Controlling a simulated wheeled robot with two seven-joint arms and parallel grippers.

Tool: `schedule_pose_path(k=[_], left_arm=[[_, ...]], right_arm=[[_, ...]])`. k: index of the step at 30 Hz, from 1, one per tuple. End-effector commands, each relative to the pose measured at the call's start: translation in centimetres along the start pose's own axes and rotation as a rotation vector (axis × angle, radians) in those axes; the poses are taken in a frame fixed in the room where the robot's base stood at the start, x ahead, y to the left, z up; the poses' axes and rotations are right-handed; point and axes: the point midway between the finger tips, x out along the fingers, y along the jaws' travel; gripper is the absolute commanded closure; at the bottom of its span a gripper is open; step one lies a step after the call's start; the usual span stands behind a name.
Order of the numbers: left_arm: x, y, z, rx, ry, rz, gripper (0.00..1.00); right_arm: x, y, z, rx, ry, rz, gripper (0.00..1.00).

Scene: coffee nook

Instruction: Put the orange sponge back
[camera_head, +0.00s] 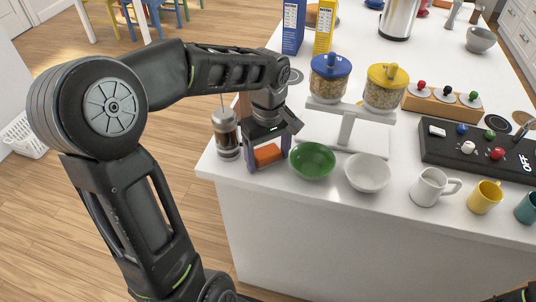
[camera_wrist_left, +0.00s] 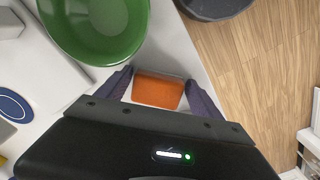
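The orange sponge (camera_head: 267,154) lies at the near left corner of the white counter, just left of the green bowl. My left gripper (camera_head: 267,163) reaches down over it. In the left wrist view the sponge (camera_wrist_left: 158,92) sits between the two spread fingers of this gripper (camera_wrist_left: 159,78), with a narrow gap showing beside it. The gripper looks open around the sponge. What lies directly under the sponge is hard to make out. Only a small dark part of my right arm shows at the lower right corner; its gripper is out of view.
The green bowl (camera_head: 312,161) stands close to the right of my left gripper, and the French press (camera_head: 227,135) close to its left. The counter edge is near.

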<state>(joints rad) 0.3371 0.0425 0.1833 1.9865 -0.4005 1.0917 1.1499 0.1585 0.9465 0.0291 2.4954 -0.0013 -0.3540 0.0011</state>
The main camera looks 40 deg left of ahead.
Motion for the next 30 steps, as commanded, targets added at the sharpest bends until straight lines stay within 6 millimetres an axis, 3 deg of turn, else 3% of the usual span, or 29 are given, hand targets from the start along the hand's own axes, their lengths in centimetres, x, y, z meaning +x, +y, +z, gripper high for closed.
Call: schedule_pose_path(k=[10,16,20,30], left_arm=[[-0.1,0.0,0.0,0.0,0.0,0.0,0.16],[-1.2,0.1,0.0,0.0,0.001,0.001,0.16],[-3.2,0.1,-0.1,-0.001,0.003,0.004,0.16],[-10.5,0.1,0.0,0.0,0.001,0.002,0.16]], right_arm=[[-0.1,0.0,0.0,0.0,0.0,0.0,0.64],[-0.2,-0.1,0.0,0.0,0.0,0.0,0.64],[-0.1,-0.1,0.0,0.0,0.0,0.0,0.64],[-0.5,-0.2,0.0,0.0,0.0,0.0,0.64]])
